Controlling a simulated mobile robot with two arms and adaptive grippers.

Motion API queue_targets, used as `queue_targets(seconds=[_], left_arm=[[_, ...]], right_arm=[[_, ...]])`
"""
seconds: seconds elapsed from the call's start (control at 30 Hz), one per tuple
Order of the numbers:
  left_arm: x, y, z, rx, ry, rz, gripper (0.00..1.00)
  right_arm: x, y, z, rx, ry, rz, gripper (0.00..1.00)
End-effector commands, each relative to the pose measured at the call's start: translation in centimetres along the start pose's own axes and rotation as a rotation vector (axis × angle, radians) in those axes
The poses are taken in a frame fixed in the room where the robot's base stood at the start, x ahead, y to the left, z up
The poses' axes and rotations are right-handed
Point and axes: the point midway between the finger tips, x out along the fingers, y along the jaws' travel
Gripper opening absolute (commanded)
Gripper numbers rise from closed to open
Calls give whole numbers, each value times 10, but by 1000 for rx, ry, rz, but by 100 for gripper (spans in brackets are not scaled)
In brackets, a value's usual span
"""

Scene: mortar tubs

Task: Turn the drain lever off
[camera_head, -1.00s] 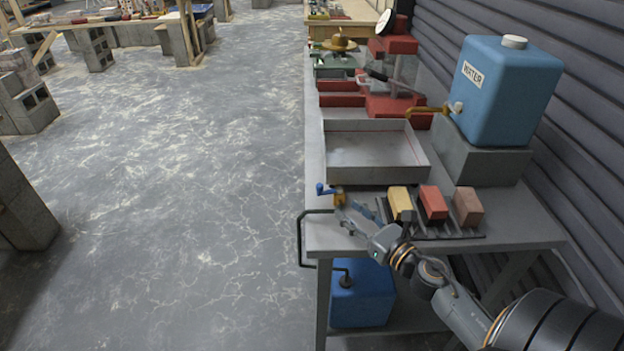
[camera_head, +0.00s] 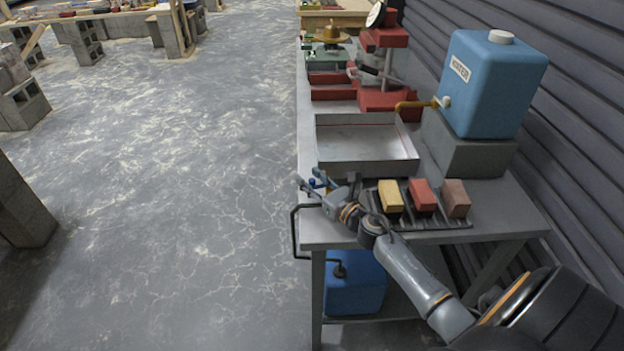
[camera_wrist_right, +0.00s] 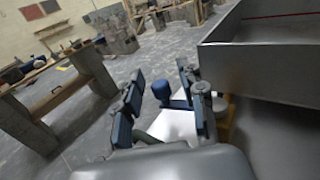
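The drain lever has a blue knob, seen in the wrist view (camera_wrist_right: 173,93) between my right gripper's fingers. In the head view the blue lever (camera_head: 312,184) shows small at the tray's near left corner, partly hidden by the gripper. A yellow-brass valve body (camera_wrist_right: 228,122) is partly hidden behind the right-hand finger. My right gripper (camera_head: 310,180) is open, its fingers spread on either side of the knob; I cannot tell whether either one touches it. The metal tray (camera_head: 362,145) lies just beyond. My left gripper is not in view.
A rack with a yellow block (camera_head: 390,197), a red block (camera_head: 422,195) and a brown block (camera_head: 456,199) sits right of my right gripper. A blue water tank (camera_head: 495,85) stands on a grey block (camera_head: 470,148). Open floor lies left of the table.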

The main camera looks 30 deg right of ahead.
Motion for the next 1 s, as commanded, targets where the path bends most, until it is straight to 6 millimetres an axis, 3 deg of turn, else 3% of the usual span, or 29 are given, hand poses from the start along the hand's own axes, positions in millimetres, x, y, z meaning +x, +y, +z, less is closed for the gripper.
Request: queue_targets(seconds=[0.13,0.33,0.57,1.0], left_arm=[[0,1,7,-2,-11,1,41],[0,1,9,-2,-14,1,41],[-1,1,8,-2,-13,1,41],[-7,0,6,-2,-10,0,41]], right_arm=[[0,0,0,0,0,0,40],[0,0,0,0,0,0,1],[1,0,0,2,0,-17,0],[12,-6,0,1,0,-252,0]])
